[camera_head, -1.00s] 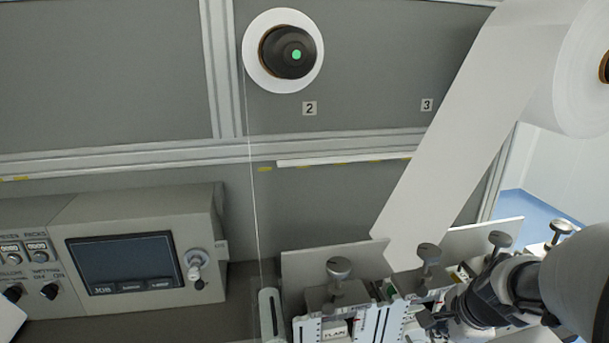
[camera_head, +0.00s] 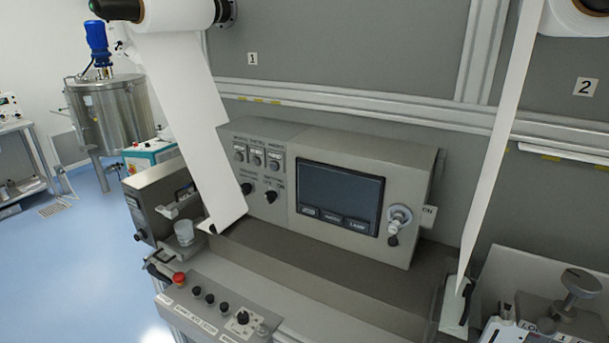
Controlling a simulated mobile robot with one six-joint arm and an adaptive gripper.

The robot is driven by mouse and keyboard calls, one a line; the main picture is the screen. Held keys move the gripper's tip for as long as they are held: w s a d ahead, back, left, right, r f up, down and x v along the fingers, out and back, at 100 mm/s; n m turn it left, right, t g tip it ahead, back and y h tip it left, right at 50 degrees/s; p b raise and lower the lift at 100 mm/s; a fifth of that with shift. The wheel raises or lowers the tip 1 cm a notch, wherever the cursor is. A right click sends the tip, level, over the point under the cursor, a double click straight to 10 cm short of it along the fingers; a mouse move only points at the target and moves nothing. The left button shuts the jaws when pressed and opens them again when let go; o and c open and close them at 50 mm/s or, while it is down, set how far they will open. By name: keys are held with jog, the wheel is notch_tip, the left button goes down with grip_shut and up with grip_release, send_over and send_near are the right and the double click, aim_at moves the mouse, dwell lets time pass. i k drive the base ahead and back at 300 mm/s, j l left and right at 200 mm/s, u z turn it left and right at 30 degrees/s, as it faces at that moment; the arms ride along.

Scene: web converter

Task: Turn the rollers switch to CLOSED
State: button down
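The grey control console (camera_head: 345,185) stands mid-picture with a dark screen (camera_head: 340,195). Two black knobs (camera_head: 271,197) sit at its left under several small counters (camera_head: 257,157); their labels are too small to read surely. A lower front panel (camera_head: 222,310) has black buttons and another dark knob (camera_head: 242,317). I cannot tell which of these is the rollers switch or its setting. My gripper is not in view.
A white web (camera_head: 190,110) hangs left of the console; another strip (camera_head: 495,160) drops at the right. A red button (camera_head: 179,279) is on the lower panel. A steel tank (camera_head: 110,115) stands back left. Blue floor (camera_head: 60,250) is open at left.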

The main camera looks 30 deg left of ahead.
aim_at(246, 188)
jog(key=u, duration=1.7)
jog(key=i+j+u, duration=0.2)
jog(key=i+j, duration=0.55)
jog(key=i, duration=0.2)
